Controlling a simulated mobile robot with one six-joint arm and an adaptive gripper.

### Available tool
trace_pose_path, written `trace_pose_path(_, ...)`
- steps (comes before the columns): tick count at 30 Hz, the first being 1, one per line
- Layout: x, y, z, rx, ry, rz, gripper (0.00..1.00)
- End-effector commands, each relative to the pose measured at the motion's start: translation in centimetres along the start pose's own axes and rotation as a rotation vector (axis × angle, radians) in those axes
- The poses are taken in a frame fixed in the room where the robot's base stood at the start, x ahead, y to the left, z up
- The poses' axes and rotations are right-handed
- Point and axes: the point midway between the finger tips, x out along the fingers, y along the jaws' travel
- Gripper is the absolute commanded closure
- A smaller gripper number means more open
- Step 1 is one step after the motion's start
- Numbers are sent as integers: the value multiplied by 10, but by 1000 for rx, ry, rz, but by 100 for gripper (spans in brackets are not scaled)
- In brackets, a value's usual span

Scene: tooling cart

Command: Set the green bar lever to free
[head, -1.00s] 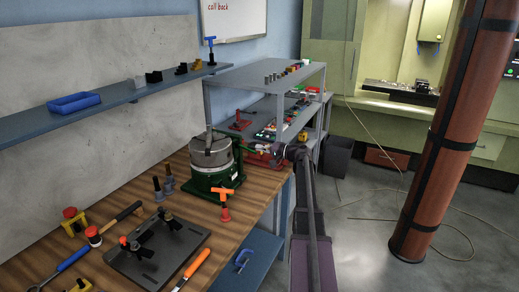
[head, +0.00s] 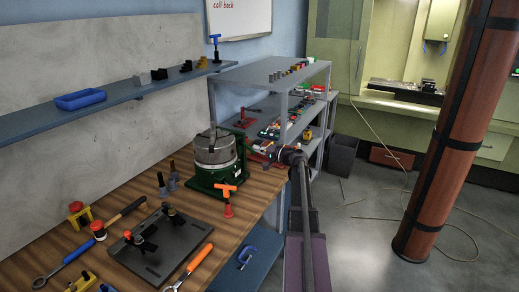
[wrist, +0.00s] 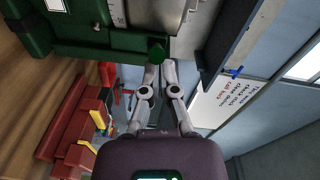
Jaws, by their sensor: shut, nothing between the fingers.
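The green machine (head: 208,180) with a grey round top stands on the wooden bench in the head view. It also fills the upper left of the wrist view (wrist: 75,48). A green bar with a rounded end (wrist: 157,52) shows in the wrist view, right at my fingertips. My gripper (wrist: 161,66) is shut and empty, its tips beside or touching that end; I cannot tell which. In the head view my arm reaches to the machine's right side, and the fingertips are too small to make out. The lever's position marks cannot be read.
An orange-handled toggle clamp (head: 227,196) stands just in front of the machine. A dark fixture plate (head: 160,245) and hand tools lie nearer on the bench. Grey shelves (head: 270,73) with small parts stand behind. The floor to the right is mostly open.

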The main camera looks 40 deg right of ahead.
Motion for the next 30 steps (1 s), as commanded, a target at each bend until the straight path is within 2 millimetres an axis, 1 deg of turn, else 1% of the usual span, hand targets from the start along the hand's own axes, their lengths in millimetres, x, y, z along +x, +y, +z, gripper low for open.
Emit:
trace_pose_path(14, -2, 0, -2, 0, -2, 0, 100)
trace_pose_path(19, -6, 0, -12, 0, -1, 0, 100)
trace_pose_path(23, -11, -1, -25, 0, -2, 0, 100)
trace_pose_path(26, -16, -1, -38, 0, -4, 0, 100)
trace_pose_path(30, -44, -2, -29, 0, 0, 0, 100)
